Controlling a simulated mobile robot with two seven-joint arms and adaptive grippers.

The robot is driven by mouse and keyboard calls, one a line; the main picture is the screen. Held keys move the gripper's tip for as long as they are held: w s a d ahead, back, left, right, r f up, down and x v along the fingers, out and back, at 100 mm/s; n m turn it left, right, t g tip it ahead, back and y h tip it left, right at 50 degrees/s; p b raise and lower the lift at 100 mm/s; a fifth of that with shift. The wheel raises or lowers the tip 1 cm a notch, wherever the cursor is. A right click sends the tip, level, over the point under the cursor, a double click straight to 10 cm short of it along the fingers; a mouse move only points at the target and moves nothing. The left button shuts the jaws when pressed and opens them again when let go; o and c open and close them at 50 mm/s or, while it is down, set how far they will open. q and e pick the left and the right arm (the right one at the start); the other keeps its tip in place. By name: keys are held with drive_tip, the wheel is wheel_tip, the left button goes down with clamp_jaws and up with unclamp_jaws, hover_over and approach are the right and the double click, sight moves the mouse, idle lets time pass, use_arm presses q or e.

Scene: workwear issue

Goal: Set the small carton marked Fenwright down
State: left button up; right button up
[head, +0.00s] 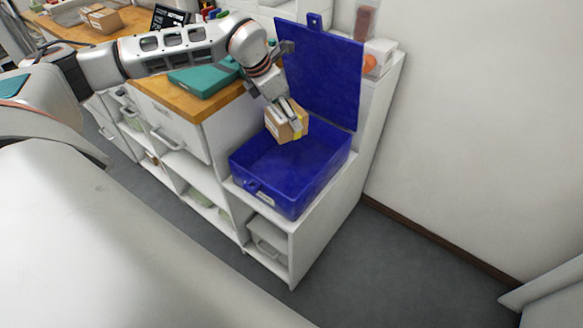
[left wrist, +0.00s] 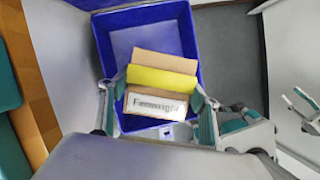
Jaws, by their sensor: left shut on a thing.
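The small carton marked Fenwright (head: 288,125) is brown cardboard with a yellow band. In the left wrist view the carton (left wrist: 163,82) shows a white label reading Fenwright. My left gripper (head: 289,119) is shut on it, with one finger on each side, and it also shows in the left wrist view (left wrist: 160,98). The carton is held over the open blue box (head: 290,203), apparently near the top of its opening. The blue box also shows below the carton in the left wrist view (left wrist: 108,50).
The box's blue lid (head: 322,72) stands open at its back. A teal case (head: 203,79) lies on the wooden counter (head: 165,92) to the left. Another carton (head: 103,20) sits farther back. A white wall is on the right.

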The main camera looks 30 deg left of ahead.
use_arm(q)
drive_tip(key=shift+f+b, duration=1.3)
drive_tip(key=shift+f, duration=8.5)
drive_tip(key=shift+f, duration=0.15)
drive_tip(key=o, duration=1.4)
drive_tip(key=p+v, duration=0.2)
drive_tip(key=v, duration=1)
drive_tip(key=shift+a, duration=0.1)
